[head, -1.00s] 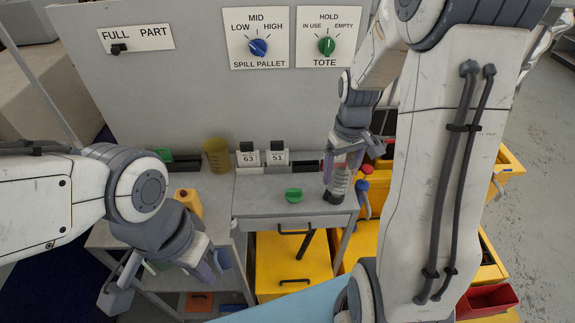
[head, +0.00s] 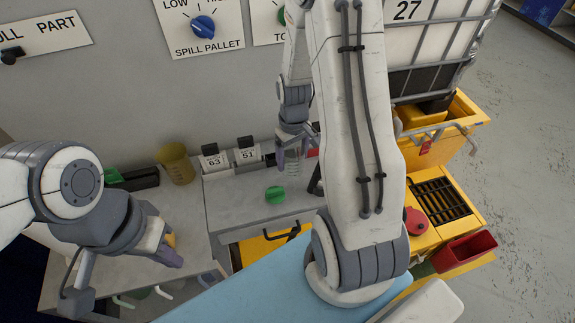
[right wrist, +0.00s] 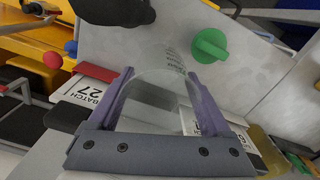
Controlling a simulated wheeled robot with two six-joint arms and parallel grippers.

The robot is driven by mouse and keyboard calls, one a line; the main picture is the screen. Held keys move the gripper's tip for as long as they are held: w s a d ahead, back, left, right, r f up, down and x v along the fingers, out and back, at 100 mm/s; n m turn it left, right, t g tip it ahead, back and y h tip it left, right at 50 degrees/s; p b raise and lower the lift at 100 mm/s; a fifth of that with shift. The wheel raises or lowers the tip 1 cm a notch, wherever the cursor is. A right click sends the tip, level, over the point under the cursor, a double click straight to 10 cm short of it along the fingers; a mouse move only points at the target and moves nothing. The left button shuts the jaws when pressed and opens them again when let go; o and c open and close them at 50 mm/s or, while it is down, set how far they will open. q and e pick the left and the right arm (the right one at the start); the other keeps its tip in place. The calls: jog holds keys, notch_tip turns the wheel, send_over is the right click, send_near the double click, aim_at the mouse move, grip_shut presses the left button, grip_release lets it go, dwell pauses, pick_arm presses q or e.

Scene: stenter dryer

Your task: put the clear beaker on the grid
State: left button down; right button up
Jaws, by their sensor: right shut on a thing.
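The clear beaker (head: 293,164) is a see-through vessel with printed marks, over the right end of the grey bench top in the head view. My right gripper (head: 293,138) is shut on it from above. In the right wrist view the beaker (right wrist: 165,92) sits between the purple fingers of the right gripper (right wrist: 168,100). A black grid (head: 442,199) lies in the yellow unit at the right, with my right arm between it and the beaker. My left gripper (head: 168,254) is at the lower left; its finger gap is hidden.
A green knob (head: 275,194) stands on the grey bench top near the beaker. An amber beaker (head: 176,164) and number cards 63 and 51 are behind. A red cap (head: 415,221) and a red bin (head: 468,251) flank the grid. A yellow tap area (head: 440,130) is beyond it.

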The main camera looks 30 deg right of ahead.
aim_at(292, 168)
jog(key=shift+f+p, duration=0.45)
jog(key=shift+f, duration=1.85)
jog(key=shift+f, duration=0.1)
jog(key=o, duration=1.2)
jog(key=shift+c, duration=0.2)
